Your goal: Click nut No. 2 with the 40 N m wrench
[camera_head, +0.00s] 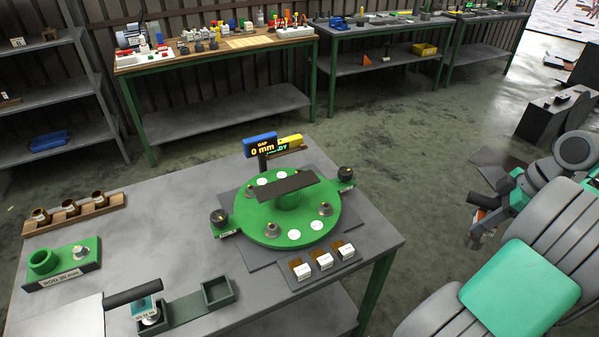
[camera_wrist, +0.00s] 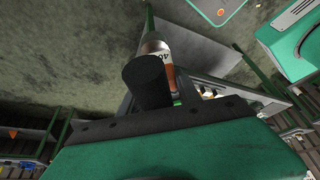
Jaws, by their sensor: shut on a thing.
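My gripper (camera_head: 486,206) is at the right of the head view, past the table's right edge, well away from the disperser. It is shut on the 40 N m wrench, whose black handle (camera_wrist: 147,82) and orange and silver part marked "40" (camera_wrist: 157,50) show in the wrist view. The green round disperser plate (camera_head: 252,222) lies on the table with a dark bar (camera_head: 284,187) across its centre. Metal nuts, such as one at the front (camera_head: 272,230) and one at the right (camera_head: 325,209), sit on it among white round labels. I cannot read which is No. 2.
A sign reading "0 mm" (camera_head: 266,149) stands behind the plate. Floor between table and gripper is clear.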

